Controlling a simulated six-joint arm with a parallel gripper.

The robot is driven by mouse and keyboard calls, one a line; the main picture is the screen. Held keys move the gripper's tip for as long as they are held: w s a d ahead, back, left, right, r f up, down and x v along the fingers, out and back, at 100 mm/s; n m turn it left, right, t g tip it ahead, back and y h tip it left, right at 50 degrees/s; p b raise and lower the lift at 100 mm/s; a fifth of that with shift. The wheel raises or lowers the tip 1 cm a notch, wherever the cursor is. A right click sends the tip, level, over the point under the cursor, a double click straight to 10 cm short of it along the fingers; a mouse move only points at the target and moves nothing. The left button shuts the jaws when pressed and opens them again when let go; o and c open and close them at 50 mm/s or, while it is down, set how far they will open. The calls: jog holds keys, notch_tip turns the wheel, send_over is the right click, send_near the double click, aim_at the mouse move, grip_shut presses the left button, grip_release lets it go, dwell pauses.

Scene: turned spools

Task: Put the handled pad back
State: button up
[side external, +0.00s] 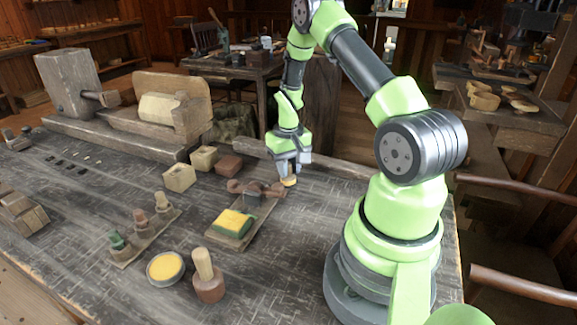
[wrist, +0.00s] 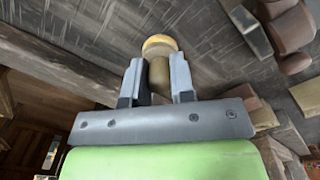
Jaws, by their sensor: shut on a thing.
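My gripper (side external: 291,165) is shut on a small tan piece with a round yellowish end (side external: 289,181), which I take to be the handled pad. In the wrist view its pale shaft (wrist: 159,76) stands between the two grey fingertips, with the wider yellowish round end (wrist: 159,44) beyond them. The gripper points down at the back of the bench, just behind a dark brown turned piece (side external: 247,188). I cannot tell whether the round end touches the bench. A stand with several small handled pieces (side external: 144,237) is at front left.
A tin of yellow wax (side external: 165,268) and a brown piece with an upright wooden handle (side external: 207,278) stand at the front. A green and yellow pad (side external: 233,223) lies on a board. Several blocks (side external: 179,177) and a wooden lathe (side external: 165,110) are left of my gripper.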

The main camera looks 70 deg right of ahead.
jog(key=shift+f, duration=0.15)
jog(key=o, duration=0.9)
notch_tip(320, 180, up, 12)
jog(key=a+r+n+t, duration=0.2)
jog(key=a+r+t, duration=0.1)
jog(key=a+r, duration=0.9)
jog(key=s+a+r+n+t+y, duration=0.1)
jog(key=s+a+r+t, duration=0.3)
jog(key=s+a, duration=0.6)
jog(key=shift+s+a+r+n+y, duration=0.3)
jog(key=shift+a+r+n+y, duration=0.15)
jog(key=shift+a, duration=0.65)
